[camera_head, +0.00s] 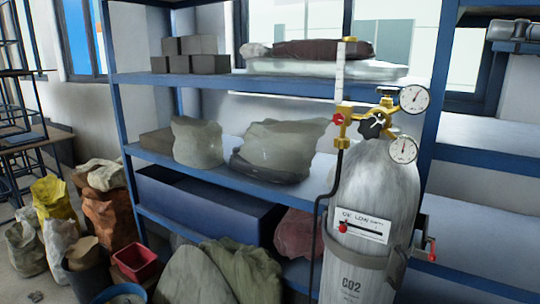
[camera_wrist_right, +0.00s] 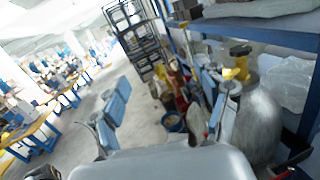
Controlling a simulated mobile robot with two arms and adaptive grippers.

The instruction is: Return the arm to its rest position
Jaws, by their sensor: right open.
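My right gripper (camera_wrist_right: 168,105) shows in the right wrist view with its two blue-grey fingers wide apart and nothing between them. A grey CO2 cylinder (camera_head: 376,200) stands upright in front of the shelving in the head view. It has a brass regulator, two round gauges (camera_head: 414,98), a flow tube and a black hose. The cylinder also shows in the right wrist view (camera_wrist_right: 258,125), right of the gripper and partly behind its right finger. I cannot tell the gap between them. My left gripper is in neither view.
Blue shelving (camera_head: 112,60) spans the back, with grey blocks (camera_head: 190,64), translucent bags (camera_head: 198,143) and a blue bin (camera_head: 200,205). Sacks (camera_head: 110,210) and a red tub (camera_head: 137,262) crowd the floor at left. Open floor (camera_wrist_right: 75,110) shows left in the wrist view.

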